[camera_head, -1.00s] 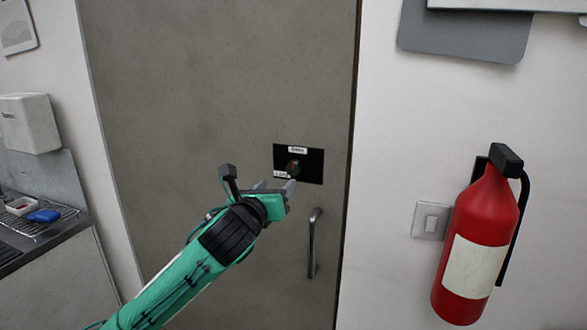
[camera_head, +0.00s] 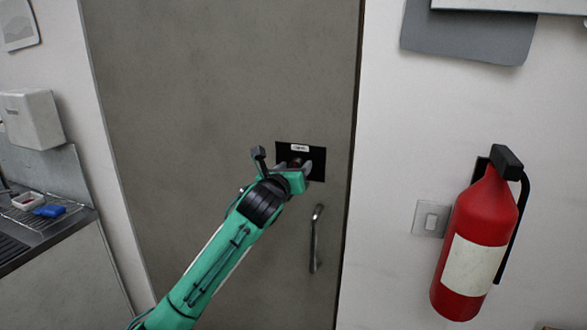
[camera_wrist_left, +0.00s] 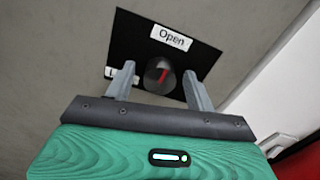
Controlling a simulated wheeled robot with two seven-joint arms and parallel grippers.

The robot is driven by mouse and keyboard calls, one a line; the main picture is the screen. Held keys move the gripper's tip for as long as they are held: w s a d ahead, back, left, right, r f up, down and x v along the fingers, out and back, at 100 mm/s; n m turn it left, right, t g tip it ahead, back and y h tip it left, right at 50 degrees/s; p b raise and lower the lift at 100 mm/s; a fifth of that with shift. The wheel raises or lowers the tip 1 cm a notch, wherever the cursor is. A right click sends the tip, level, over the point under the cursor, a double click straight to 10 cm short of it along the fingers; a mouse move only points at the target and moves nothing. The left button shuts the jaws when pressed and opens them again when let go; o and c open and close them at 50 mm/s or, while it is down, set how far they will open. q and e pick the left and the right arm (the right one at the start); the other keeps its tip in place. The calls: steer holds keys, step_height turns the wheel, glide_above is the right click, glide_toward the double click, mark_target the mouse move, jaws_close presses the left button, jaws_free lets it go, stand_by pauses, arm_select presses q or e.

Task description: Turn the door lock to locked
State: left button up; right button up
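The door lock is a black plate (camera_head: 315,158) on the grey door (camera_head: 200,90); it also shows in the left wrist view (camera_wrist_left: 135,45). In that view its round dark knob (camera_wrist_left: 160,76) carries a red mark that points up to the right, and a white label reads "Open" (camera_wrist_left: 171,37). A second label at the plate's left is mostly hidden behind a finger. My left gripper (camera_wrist_left: 160,82) is open, with one finger on each side of the knob; I cannot tell if they touch it. In the head view the left gripper (camera_head: 294,168) covers much of the plate. My right gripper is not in view.
A door handle (camera_head: 316,240) stands below the lock. A red fire extinguisher (camera_head: 480,215) and a light switch (camera_head: 431,218) are on the wall to the right. A counter with a rack (camera_head: 40,215) is at the left.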

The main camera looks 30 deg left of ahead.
arm_select(q)
steer(key=c, duration=0.7)
steer(key=shift+c, duration=0.9)
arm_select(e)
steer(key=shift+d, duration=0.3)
